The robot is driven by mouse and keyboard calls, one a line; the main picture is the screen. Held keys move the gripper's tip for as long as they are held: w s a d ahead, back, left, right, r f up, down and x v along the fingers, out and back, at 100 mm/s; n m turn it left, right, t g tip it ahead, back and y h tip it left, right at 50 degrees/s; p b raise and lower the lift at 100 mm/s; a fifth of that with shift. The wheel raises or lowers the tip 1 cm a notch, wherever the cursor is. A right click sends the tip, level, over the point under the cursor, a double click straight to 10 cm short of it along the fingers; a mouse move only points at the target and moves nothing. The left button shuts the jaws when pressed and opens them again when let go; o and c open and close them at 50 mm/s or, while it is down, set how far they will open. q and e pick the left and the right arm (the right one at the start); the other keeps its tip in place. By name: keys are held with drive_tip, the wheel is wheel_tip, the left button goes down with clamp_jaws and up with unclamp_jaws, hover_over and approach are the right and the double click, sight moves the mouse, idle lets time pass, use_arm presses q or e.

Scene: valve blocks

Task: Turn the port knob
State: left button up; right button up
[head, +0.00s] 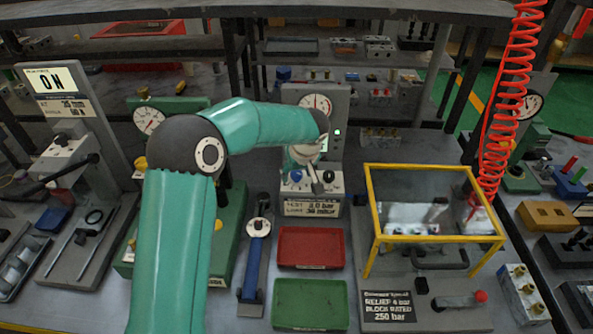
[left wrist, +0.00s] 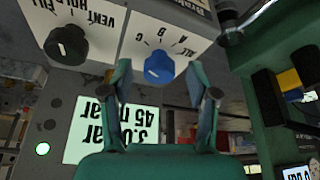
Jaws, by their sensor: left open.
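The port knob is a blue knob (left wrist: 159,67) on a pale control panel, with the letters A, B and C beside it. It also shows in the head view as a small blue spot (head: 297,176). My left gripper (left wrist: 159,78) is open, with one finger on each side of the blue knob in the left wrist view. I cannot tell whether the fingers touch it. In the head view my left gripper (head: 312,178) is in front of the panel and partly hides it. A black knob (left wrist: 66,45) marked vent, hold, fill sits beside the blue one.
A dial gauge (head: 316,105) stands above the panel. Red (head: 310,262) and green (head: 310,318) trays lie in front of it. A yellow-framed clear guard (head: 435,240) stands to the right. A blue-handled tool (head: 255,260) lies left of the trays.

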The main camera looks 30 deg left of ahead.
use_arm(q)
drive_tip(key=shift+c, duration=0.4)
clamp_jaws()
drive_tip(key=shift+s+a, duration=0.1)
drive_tip(key=shift+a, duration=0.1)
drive_tip(key=shift+d, duration=0.1)
